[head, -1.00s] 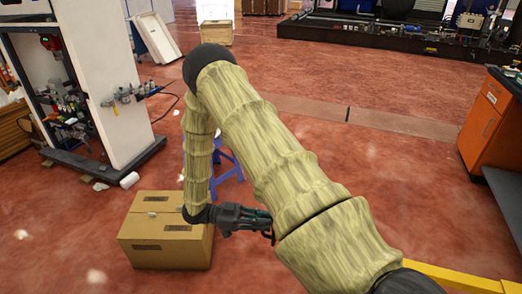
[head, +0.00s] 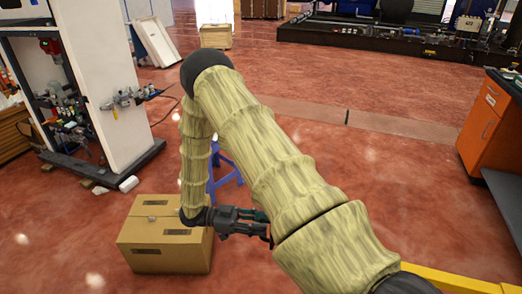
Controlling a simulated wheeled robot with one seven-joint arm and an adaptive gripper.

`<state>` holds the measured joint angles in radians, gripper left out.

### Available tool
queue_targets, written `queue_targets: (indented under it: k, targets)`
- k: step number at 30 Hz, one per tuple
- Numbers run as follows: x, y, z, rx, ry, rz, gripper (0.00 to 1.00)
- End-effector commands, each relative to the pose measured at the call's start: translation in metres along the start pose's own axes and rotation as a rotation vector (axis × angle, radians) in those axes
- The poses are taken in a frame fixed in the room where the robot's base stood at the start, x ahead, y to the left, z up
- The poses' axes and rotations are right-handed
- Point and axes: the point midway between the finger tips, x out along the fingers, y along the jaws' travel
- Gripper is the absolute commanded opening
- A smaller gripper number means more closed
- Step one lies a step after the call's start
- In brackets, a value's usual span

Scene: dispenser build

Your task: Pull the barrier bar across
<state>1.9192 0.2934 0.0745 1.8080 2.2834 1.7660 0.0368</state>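A yellow bar (head: 462,281), which looks like the barrier bar, shows at the bottom right edge. My arm's near end hides its left part, and the frame cuts off the rest. My gripper (head: 264,226) is dark and points right, left of the visible part of the bar and apart from it. The gripper's tips are partly hidden behind my sleeved arm, so I cannot tell whether they are apart or shut. I see nothing held in it.
A closed cardboard box (head: 165,255) stands on the floor just left of and below my gripper. A blue stool (head: 221,172) is behind my arm. An orange cabinet (head: 487,125) stands at the right. Open red floor (head: 390,190) lies between.

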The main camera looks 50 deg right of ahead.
Motion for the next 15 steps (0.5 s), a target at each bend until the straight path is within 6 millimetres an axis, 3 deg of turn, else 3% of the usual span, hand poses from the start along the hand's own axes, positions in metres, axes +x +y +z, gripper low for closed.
queue_targets:
  k: [15]
  targets:
    - [-0.084,-0.001,0.001,0.000,-0.001,0.000,0.34]
